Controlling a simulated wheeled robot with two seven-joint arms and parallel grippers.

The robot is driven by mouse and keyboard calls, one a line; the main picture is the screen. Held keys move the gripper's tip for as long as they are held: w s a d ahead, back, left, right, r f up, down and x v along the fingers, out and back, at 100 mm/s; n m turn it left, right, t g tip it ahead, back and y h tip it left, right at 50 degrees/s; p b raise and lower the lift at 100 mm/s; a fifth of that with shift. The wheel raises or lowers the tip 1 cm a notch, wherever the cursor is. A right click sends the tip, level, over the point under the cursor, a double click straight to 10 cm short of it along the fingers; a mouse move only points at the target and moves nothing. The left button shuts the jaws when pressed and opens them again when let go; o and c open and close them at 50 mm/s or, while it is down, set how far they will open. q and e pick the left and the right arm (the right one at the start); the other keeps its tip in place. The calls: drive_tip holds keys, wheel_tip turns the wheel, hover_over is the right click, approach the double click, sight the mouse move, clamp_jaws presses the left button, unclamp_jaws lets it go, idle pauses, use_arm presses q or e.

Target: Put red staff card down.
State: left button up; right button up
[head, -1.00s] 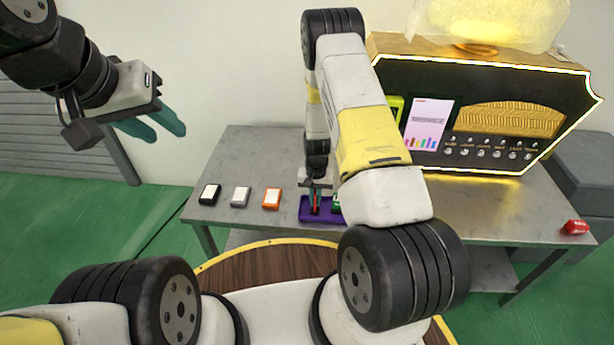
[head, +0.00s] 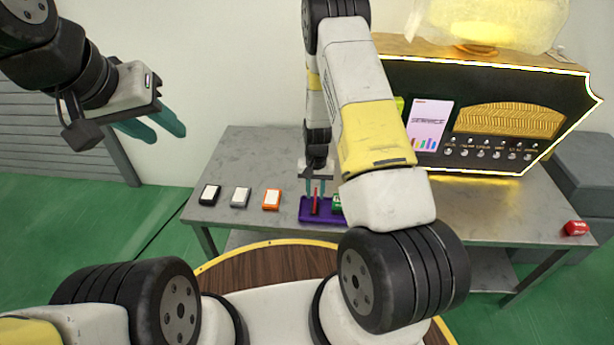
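The red staff card (head: 316,206) stands upright in the purple holder (head: 307,213) on the grey table. My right gripper (head: 315,188) points down just above the card, its two teal fingers apart, one on each side of the card's top. It looks open and the fingers seem clear of the card, though they are small in view. A green item (head: 337,203) sits in the holder to the right, partly hidden by my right arm. My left gripper (head: 160,124) is open and empty, raised at the upper left, far from the table.
A lit dark vending panel (head: 480,120) stands at the back right.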

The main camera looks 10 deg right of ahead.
wheel_tip(320, 180, up, 7)
drive_tip(key=shift+r, duration=0.15)
drive_tip(key=s+a+r+n+t+y, duration=0.1)
drive_tip(key=s+r, duration=0.2)
drive_tip(key=r, duration=0.9)
drive_tip(key=s+a+r+t+y, duration=0.1)
drive_tip(key=s+r+t, duration=0.15)
drive_tip(key=r, duration=0.95)
drive_tip(key=s+r+n+t, duration=0.2)
drive_tip(key=s+r, duration=1.2)
drive_tip(key=s, duration=0.4)
drive_tip(key=shift+s+n+t, duration=0.35)
drive_tip(key=shift+s+n, duration=0.05)
